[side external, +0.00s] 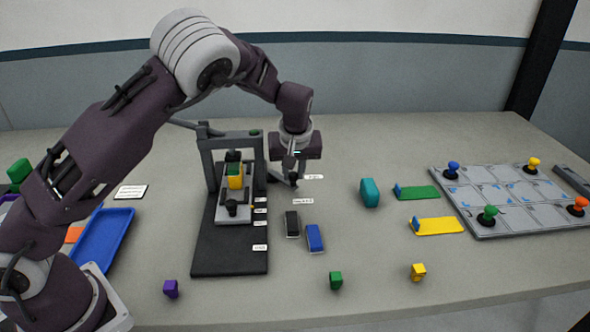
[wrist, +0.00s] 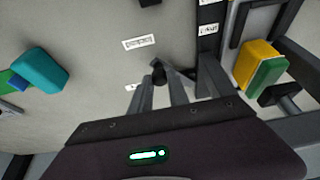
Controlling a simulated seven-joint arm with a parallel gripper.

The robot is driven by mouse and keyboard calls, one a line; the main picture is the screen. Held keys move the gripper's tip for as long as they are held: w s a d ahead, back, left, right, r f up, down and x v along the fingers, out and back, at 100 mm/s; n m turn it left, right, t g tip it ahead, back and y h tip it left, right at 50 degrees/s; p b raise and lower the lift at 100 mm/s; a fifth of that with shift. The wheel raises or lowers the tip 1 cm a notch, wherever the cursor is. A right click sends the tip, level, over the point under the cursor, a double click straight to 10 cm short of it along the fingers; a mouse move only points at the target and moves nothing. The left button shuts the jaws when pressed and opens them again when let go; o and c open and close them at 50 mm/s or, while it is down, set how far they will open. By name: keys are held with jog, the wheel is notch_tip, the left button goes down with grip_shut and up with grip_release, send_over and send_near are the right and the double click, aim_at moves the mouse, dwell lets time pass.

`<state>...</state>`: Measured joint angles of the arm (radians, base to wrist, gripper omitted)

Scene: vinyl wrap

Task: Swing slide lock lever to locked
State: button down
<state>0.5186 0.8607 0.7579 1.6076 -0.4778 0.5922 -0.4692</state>
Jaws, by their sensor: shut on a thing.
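The dark fixture (side external: 203,165) stands left of centre on a black base plate (side external: 228,262). It has an upright frame and a grey slide plate (side external: 233,215) carrying a yellow and green block (side external: 235,178). The block also shows in the wrist view (wrist: 259,68). My gripper (side external: 293,182) is low at the right side of the frame. In the wrist view my gripper (wrist: 160,82) is shut on the dark knob (wrist: 158,73) of the slide lock lever. Most of the lever is hidden in the side view. Two white labels (side external: 314,177) (side external: 303,201) lie beside it; their text is unreadable.
Black (side external: 292,224) and blue (side external: 315,238) blocks lie right of the base plate. A teal block (side external: 370,192) stands farther right, with green and yellow trays beyond. A grey grid board (side external: 490,222) with colored knobs is at far right. A blue tray (side external: 104,238) is at left.

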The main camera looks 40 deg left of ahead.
jog(key=c, duration=1.3)
grip_release()
jog(key=shift+o, duration=0.2)
jog(key=v, duration=0.7)
jog(key=s+r+m+h, duration=0.2)
jog(key=s+r, duration=0.4)
jog(key=s, duration=0.4)
jog(key=s+r+m+h, duration=0.2)
jog(key=s+r+h, duration=0.1)
jog(key=s+r, duration=0.55)
jog(key=s+f+m+t+y, duration=0.1)
jog(key=s+m, duration=0.1)
jog(key=s, duration=0.6)
jog(key=s+d+f+m+t, duration=0.1)
jog(key=s+m, duration=0.2)
jog(key=s, duration=0.5)
jog(key=shift+s+d+f+y, duration=0.2)
jog(key=shift+s+f+y, duration=0.15)
jog(key=shift+s+y, duration=0.05)
